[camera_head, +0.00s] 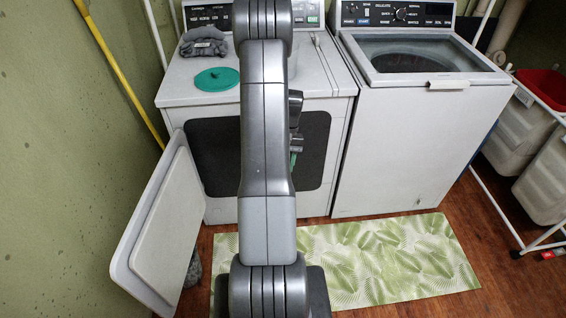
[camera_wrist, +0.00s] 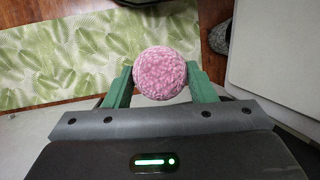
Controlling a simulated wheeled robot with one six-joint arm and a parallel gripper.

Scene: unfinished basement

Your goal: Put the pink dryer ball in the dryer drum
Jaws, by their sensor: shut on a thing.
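The pink dryer ball (camera_wrist: 160,73) is round and rough, held between the two green fingers of my gripper (camera_wrist: 161,77) in the wrist view. In the head view my arm hides the ball and nearly all of the gripper; only a bit of green shows beside the arm, in front of the dryer. The white dryer (camera_head: 222,210) stands at the left with its door (camera_head: 165,225) swung open to the left. The dark opening of the dryer drum (camera_head: 314,150) is partly covered by my arm, and its inside is too dark to make out.
A white washer (camera_head: 410,150) stands right of the dryer. A teal disc (camera_head: 217,79) and folded grey cloth (camera_head: 204,42) lie on the dryer top. A leaf-patterned mat (camera_head: 390,262) covers the floor in front. A grey fuzzy item (camera_wrist: 221,37) lies near the open door.

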